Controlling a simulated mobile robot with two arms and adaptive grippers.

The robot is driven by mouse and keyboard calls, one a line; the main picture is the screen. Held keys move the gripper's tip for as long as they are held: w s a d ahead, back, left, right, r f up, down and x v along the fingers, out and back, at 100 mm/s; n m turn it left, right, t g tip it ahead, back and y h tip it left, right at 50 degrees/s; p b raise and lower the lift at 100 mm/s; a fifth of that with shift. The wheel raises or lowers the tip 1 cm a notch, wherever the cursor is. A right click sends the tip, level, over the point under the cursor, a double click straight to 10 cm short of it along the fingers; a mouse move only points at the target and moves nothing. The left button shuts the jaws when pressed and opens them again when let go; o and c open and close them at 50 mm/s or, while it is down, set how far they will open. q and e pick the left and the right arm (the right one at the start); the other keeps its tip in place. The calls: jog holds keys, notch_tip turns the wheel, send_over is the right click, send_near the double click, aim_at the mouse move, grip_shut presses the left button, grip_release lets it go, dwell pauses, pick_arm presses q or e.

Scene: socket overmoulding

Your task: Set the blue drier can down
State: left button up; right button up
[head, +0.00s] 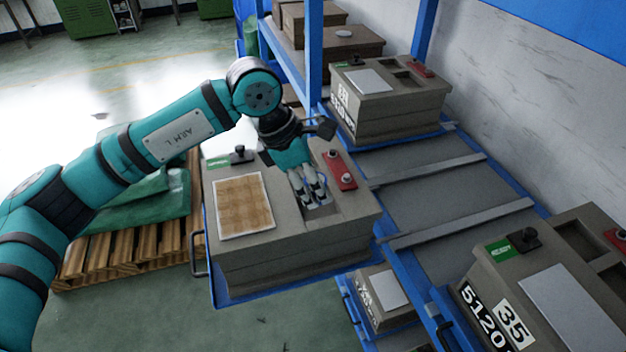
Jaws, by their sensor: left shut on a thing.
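My left gripper (313,198) reaches down from the left over a grey-brown box-shaped mould (300,256) in the middle of the view. Its fingers are shut at a small recess in the mould's top. Small bits of blue show between and beside the fingers, which fits the blue drier can, but the fingers hide most of it. I cannot tell whether the can touches the recess floor. My right gripper is not in view.
The mould carries a brown-patterned plate (245,205), a red block (340,170) and a black knob (239,152). It sits on a pulled-out blue tray (262,298). Similar moulds stand at the back (385,112) and lower right (545,290). A blue rack post (314,60) rises close behind my arm.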

pick_arm(q)
jog(key=shift+w, duration=0.7)
jog(key=shift+w+a, duration=0.1)
jog(key=shift+w, duration=0.2)
notch_tip(320, 180, down, 3)
jog(key=shift+w+f+p, duration=0.15)
jog(key=shift+p, duration=0.95)
jog(key=shift+f, duration=0.3)
jog(key=o, duration=0.7)
jog(key=shift+b, duration=0.35)
jog(key=o, duration=0.5)
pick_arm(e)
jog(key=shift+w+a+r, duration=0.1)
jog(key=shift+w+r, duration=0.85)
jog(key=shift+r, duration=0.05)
